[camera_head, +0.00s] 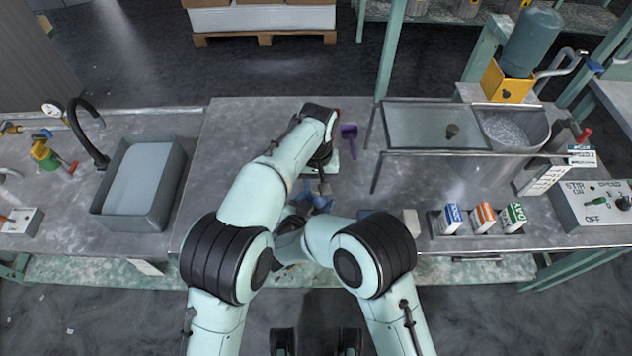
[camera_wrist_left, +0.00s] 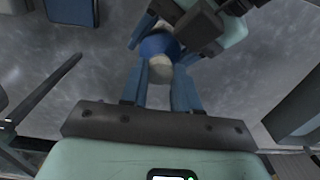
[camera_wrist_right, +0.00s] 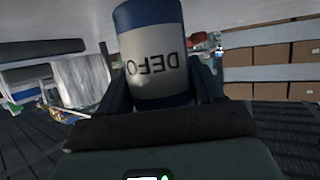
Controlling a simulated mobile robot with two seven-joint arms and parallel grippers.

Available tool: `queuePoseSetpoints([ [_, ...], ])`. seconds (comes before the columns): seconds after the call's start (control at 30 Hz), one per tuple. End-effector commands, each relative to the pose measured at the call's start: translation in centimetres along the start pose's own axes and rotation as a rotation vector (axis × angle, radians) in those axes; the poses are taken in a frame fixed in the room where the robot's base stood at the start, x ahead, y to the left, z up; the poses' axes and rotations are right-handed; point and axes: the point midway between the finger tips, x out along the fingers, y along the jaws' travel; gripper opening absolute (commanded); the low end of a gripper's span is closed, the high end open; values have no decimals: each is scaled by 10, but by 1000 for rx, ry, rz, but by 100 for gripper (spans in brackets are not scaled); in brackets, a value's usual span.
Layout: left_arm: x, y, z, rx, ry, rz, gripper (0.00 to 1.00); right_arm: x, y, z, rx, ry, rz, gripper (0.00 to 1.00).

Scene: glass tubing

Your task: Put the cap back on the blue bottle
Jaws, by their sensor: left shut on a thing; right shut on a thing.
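My right gripper (camera_wrist_right: 162,78) is shut around the blue bottle (camera_wrist_right: 152,45), which has a white label with upside-down dark letters in the right wrist view. My left gripper (camera_wrist_left: 162,75) is shut on a small pale round piece, apparently the cap (camera_wrist_left: 160,66). In the left wrist view the blue top of the bottle (camera_wrist_left: 156,42) shows right behind this piece. I cannot tell whether the cap touches the bottle or is seated. In the head view the left gripper (camera_head: 323,188) points down over the bench front; the bottle is mostly hidden by my arms.
A grey sink basin (camera_head: 105,200) is at the left. A purple scoop (camera_head: 349,136) lies behind my left wrist. A white block (camera_head: 411,222) and a tray with several small boxes (camera_head: 483,218) stand to the right. A metal tank (camera_head: 435,125) is at the back right.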

Motion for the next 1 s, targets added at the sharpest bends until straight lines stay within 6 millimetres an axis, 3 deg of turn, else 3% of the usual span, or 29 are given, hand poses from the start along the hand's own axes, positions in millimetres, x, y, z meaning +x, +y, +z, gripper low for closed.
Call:
queuePoseSetpoints([
  [0.2, 0, 0, 0, 10, 0, 0, 0, 0, 0, 0, 0, 0, 0, 0],
  [0.23, 0, 0, 0, 10, 0, 0, 40, 0, 0, 0, 0, 0, 0, 0],
  [0.3, 0, 0, 0, 10, 0, 0, 60, 0, 0, 0, 0, 0, 0, 0],
  [0.67, -4, 0, 0, 10, 1, 1, 60, 0, 0, 0, 0, 0, 0, 0],
  [0.77, -17, 0, -1, 11, 4, 2, 60, 0, 0, 0, 0, 0, 0, 0],
  [1.0, -68, 1, -1, 10, 6, 3, 60, 0, 0, 0, 0, 0, 0, 0],
])
